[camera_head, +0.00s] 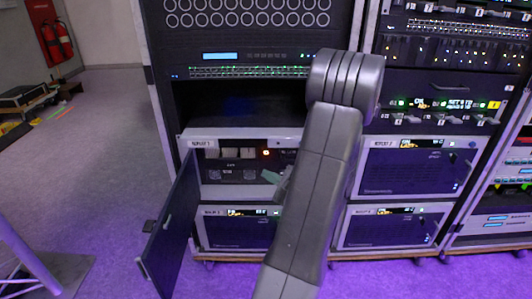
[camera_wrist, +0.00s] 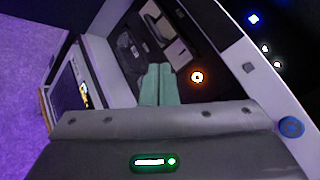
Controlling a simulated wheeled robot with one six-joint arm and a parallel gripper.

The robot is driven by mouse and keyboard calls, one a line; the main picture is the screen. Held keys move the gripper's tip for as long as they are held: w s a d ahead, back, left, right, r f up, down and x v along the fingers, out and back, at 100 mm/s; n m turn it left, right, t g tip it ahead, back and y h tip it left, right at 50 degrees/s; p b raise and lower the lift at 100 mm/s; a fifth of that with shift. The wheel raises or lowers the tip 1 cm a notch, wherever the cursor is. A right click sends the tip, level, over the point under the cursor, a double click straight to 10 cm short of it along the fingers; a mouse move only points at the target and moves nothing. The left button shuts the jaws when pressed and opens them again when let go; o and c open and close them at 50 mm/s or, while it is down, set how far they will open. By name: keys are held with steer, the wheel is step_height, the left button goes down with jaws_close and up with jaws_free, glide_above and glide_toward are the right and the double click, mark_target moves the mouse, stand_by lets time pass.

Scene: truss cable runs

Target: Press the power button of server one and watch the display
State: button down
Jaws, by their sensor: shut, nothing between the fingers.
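The unit labelled 1 (camera_head: 230,134), apparently server one, is at the left of the middle rack. Its front door (camera_head: 170,232) hangs open to the left, showing dark modules and fans inside. An orange-lit round button (camera_head: 266,153) glows in the bay; in the wrist view the ringed button (camera_wrist: 197,77) lies right of the fingertips. My gripper (camera_head: 267,175) is in front of the bay, below the button. In the wrist view my gripper's green fingers (camera_wrist: 160,68) are together and empty; contact with anything cannot be told. My arm hides the unit's right part; I cannot make out its display.
Unit 2 (camera_head: 405,170) and two lower units (camera_head: 236,231) have closed doors and lit displays. A lower unit's display (camera_wrist: 85,95) shows in the wrist view. The open door stands left of my arm.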

mark_target(266, 152)
steer(key=w+p, duration=0.1)
steer(key=w, duration=0.7)
steer(key=shift+w, duration=0.3)
steer(key=shift+w, duration=0.1)
stand_by(1.7)
steer(key=shift+w+r, duration=0.15)
steer(key=shift+w, duration=0.1)
steer(key=shift+w+r, duration=0.45)
steer(key=shift+w, duration=0.05)
stand_by(1.4)
steer(key=shift+s+b, duration=0.15)
steer(key=shift+b, duration=0.3)
steer(key=shift+s+f+b, duration=0.25)
steer(key=shift+s+b, duration=0.1)
steer(key=shift+s, duration=0.8)
steer(key=shift+s+f+b, duration=0.2)
steer(key=shift+s+b, duration=0.15)
steer(key=shift+s, duration=0.75)
